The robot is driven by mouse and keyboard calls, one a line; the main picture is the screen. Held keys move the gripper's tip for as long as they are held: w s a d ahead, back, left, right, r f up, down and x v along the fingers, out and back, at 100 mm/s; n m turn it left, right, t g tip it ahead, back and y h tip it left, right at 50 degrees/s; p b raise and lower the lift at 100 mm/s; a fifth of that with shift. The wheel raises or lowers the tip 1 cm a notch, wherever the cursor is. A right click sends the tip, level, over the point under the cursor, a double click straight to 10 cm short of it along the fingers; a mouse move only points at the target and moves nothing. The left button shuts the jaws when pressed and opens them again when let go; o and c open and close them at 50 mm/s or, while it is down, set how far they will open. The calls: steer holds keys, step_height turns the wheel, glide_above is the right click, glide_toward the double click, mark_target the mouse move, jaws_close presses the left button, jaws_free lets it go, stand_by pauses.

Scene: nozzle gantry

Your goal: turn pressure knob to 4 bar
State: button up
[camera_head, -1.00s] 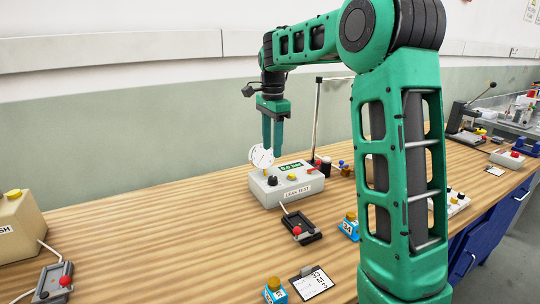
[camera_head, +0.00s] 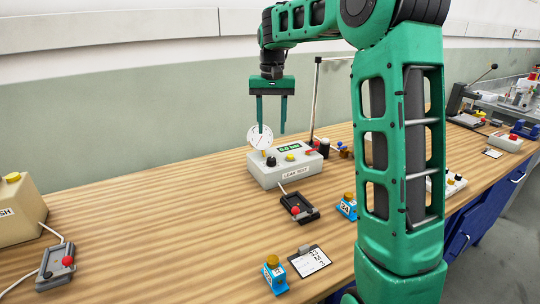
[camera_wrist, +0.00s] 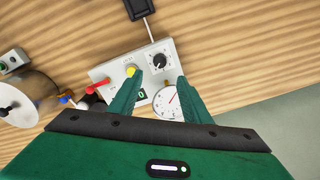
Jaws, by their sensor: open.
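The leak test box (camera_head: 268,178) stands on the wooden bench, with a black pressure knob (camera_head: 271,161), a yellow button (camera_head: 290,157) and a green display (camera_head: 290,148) that seems to read 0.0 bar. A white dial gauge (camera_head: 257,139) stands up at its back left. My gripper (camera_head: 271,129) is open and empty, fingers down above the box; one finger overlaps the gauge in the head view. In the wrist view the knob (camera_wrist: 159,61) has a pale scale around it, too small to read. It lies just beyond the gap between the fingertips (camera_wrist: 158,79); my left finger partly hides the display.
A red lever (camera_head: 309,152) is on the box's right, beside dark cylinders and a thin upright post (camera_head: 316,95). The bench's left middle is clear.

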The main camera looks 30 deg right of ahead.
mark_target(271, 158)
step_height(271, 158, down, 11)
steer(key=n, duration=0.4)
steer(key=shift+r+n, duration=0.1)
steer(key=shift+n, duration=0.3)
steer(key=c, duration=1)
steer(key=shift+a, duration=0.1)
steer(key=shift+c, duration=0.2)
